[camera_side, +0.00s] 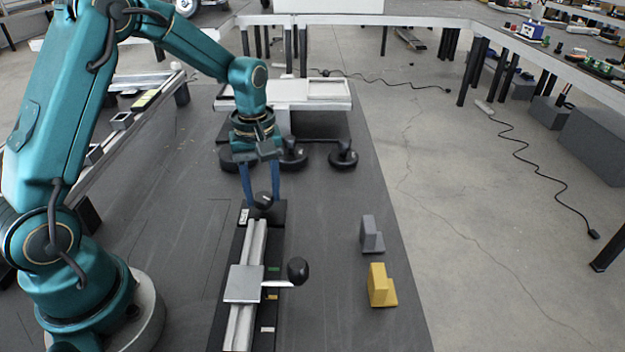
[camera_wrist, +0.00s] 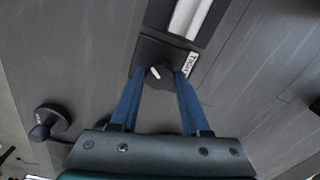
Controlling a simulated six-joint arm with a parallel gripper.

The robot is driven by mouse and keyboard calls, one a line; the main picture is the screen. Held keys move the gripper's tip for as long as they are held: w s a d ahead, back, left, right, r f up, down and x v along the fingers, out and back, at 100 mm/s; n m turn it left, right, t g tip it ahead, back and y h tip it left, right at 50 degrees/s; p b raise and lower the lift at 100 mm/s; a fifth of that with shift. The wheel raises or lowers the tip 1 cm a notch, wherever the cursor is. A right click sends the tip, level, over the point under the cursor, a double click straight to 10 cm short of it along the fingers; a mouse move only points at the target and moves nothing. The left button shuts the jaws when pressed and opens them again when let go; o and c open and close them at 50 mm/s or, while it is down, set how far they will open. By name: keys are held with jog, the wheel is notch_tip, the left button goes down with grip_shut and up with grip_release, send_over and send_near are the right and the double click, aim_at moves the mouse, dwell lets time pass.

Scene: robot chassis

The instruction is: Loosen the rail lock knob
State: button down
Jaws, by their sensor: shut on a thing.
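The black rail lock knob (camera_side: 263,200) sits at the far end of the rail (camera_side: 245,300), with a small white mark on top. It also shows in the wrist view (camera_wrist: 158,75), between the fingertips. My gripper (camera_side: 262,192) points down from above and its two blue fingers are shut on the knob, one on each side. In the wrist view my gripper (camera_wrist: 160,80) partly covers the knob's sides. A white label (camera_wrist: 190,64) lies beside the knob on the dark base.
On the rail is a grey carriage (camera_side: 244,284) with a black ball handle (camera_side: 298,270) sticking out right. A grey block (camera_side: 371,234) and a yellow block (camera_side: 381,286) stand to the right. Black round-based knobs (camera_side: 343,156) stand behind my gripper. The mat between rail and blocks is clear.

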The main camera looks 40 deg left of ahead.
aim_at(263, 196)
jog(key=shift+n, duration=1.6)
jog(key=shift+c, duration=1.9)
grip_release()
jog(key=shift+r, duration=0.1)
jog(key=shift+r, duration=2.5)
